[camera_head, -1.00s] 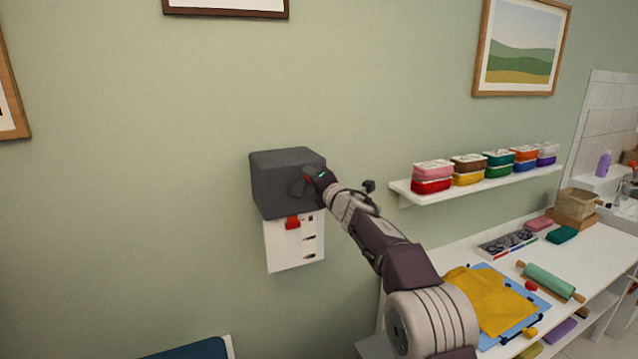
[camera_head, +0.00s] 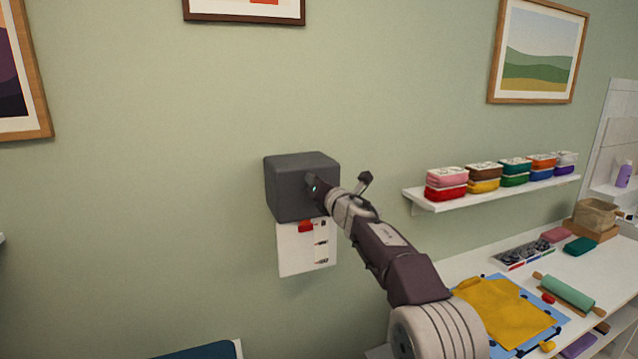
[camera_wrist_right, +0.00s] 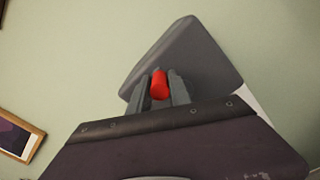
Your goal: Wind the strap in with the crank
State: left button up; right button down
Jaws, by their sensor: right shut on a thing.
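The dark grey box (camera_head: 285,185) is fixed to the green wall, and it also shows in the right wrist view (camera_wrist_right: 195,60). Below it hangs a white panel (camera_head: 297,254) with a red piece (camera_head: 306,226) at its top and small dark marks. My right gripper (camera_head: 314,186) is at the box's front right side. In the right wrist view the gripper (camera_wrist_right: 160,88) is shut on a red crank knob (camera_wrist_right: 159,82), held between its two fingers. The rest of the crank is hidden by the gripper. The strap cannot be made out clearly. My left gripper is out of view.
A white wall shelf (camera_head: 440,205) with several stacked coloured tubs is to the right. Below it a white worktop (camera_head: 575,275) holds a yellow cloth (camera_head: 505,310) and a green rolling pin (camera_head: 566,291).

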jog(key=shift+a+f, duration=0.15)
jog(key=shift+f, duration=0.1)
jog(key=c, duration=1.3)
grip_release()
jog(key=shift+o, duration=0.5)
jog(key=shift+a+r, duration=0.1)
jog(key=shift+r, duration=0.05)
jog(key=shift+r, duration=0.1)
jog(key=shift+w, duration=0.15)
